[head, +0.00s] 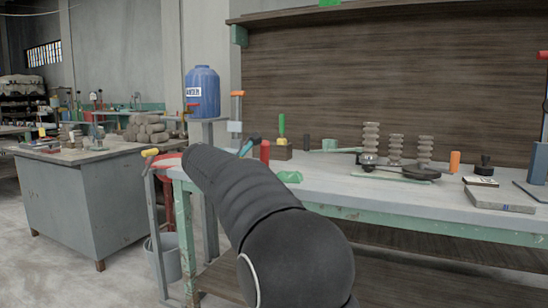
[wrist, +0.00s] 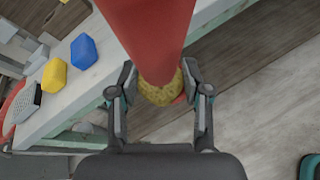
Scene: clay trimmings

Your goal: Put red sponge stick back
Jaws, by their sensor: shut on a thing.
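The red sponge stick (wrist: 148,30) is in my gripper (wrist: 158,84), seen in the wrist view. Its thick red body runs to the top edge, and its yellow sponge end (wrist: 160,92) sits between the two fingers. My gripper is shut on it, above the table's edge with floor beyond. In the head view my dark arm covers the gripper. A red upright cylinder (head: 265,151) shows just right of the arm; I cannot tell whether it is the held stick. The place where the stick belongs cannot be made out.
A yellow block (wrist: 54,74) and a blue block (wrist: 84,52) lie on the table (wrist: 60,112) left of my gripper. A green piece (head: 289,177), a wooden block with a green-handled tool (head: 282,152) and ribbed clay pieces (head: 371,138) stand on the bench.

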